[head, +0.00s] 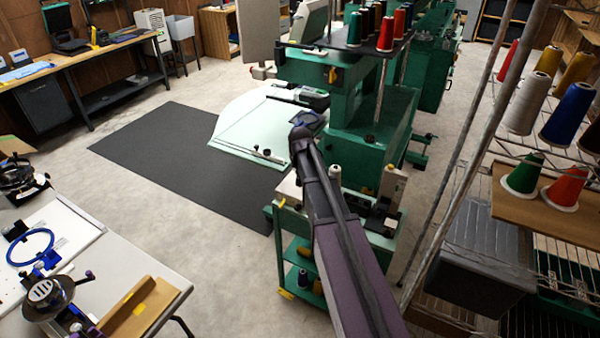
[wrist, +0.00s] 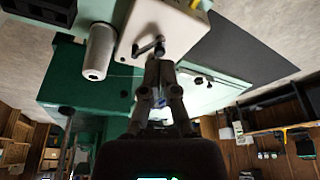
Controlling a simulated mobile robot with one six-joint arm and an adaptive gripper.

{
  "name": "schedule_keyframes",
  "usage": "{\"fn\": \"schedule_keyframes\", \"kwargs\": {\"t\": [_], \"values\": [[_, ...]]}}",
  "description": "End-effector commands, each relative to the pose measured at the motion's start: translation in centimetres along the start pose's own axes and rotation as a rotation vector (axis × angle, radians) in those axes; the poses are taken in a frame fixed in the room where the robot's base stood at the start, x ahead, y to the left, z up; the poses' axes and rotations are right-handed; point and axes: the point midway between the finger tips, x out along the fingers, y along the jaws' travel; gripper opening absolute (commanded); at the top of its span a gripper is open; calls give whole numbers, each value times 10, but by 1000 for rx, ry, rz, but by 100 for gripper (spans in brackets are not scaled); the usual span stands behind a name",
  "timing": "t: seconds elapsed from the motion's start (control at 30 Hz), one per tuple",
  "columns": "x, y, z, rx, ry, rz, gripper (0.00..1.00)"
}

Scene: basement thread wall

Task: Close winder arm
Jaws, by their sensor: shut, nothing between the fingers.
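In the wrist view, a white winder housing (wrist: 165,30) fills the upper middle. A small dark winder arm (wrist: 150,47) with a rounded end sticks out from its face. A pale grey cylinder (wrist: 98,52) stands beside the housing on the left. My gripper (wrist: 158,66) is shut and empty, its fingertips just below the dark arm; I cannot tell whether they touch it. In the head view, my arm hides much of the winder area on the green cart (head: 300,250), and my fingertips cannot be made out there.
Green embroidery machines (head: 370,130) stand behind the cart, with a pale green table (head: 250,130) to the left. A wire rack with thread cones (head: 525,172) is close on the right. A white table (head: 130,275) stands at lower left. Floor lies clear between.

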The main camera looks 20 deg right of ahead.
Motion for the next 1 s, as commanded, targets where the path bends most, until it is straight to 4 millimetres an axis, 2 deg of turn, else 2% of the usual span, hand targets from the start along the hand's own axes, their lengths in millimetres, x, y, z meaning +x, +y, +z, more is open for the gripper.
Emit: {"fn": "schedule_keyframes", "kwargs": {"t": [0.03,0.2,0.73,0.87,1.0], "values": [[-6,0,0,0,0,0,0],[-11,-1,0,0,0,0,0],[-12,-2,5,-4,-4,-1,0],[-18,-5,27,-24,-26,-3,0],[-30,-8,74,-67,-76,-7,0]]}}
